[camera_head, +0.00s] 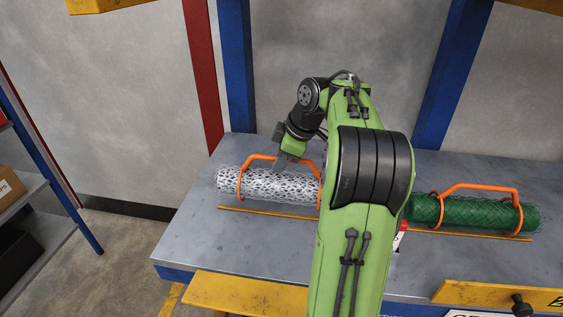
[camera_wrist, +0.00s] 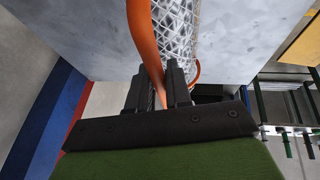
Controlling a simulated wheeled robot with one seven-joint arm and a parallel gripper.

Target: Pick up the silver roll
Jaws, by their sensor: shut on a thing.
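The silver roll (camera_head: 240,182) is a cylinder of silver wire mesh lying on the grey table at the left, with an orange handle (camera_head: 262,157) arching over it. My arm hides its right end in the head view. My gripper (camera_head: 283,165) is at the handle's top bar, above the roll. In the wrist view my gripper (camera_wrist: 160,85) is shut on the orange handle (camera_wrist: 144,45), with the silver roll (camera_wrist: 177,30) just beyond the fingers. I cannot tell for sure whether the roll touches the table.
A green mesh roll (camera_head: 470,213) with its own orange handle lies at the right of the table (camera_head: 190,240). A thin yellow strip (camera_head: 262,215) runs in front of the rolls. Blue posts (camera_head: 236,65) stand behind. A shelf (camera_head: 40,215) is at far left.

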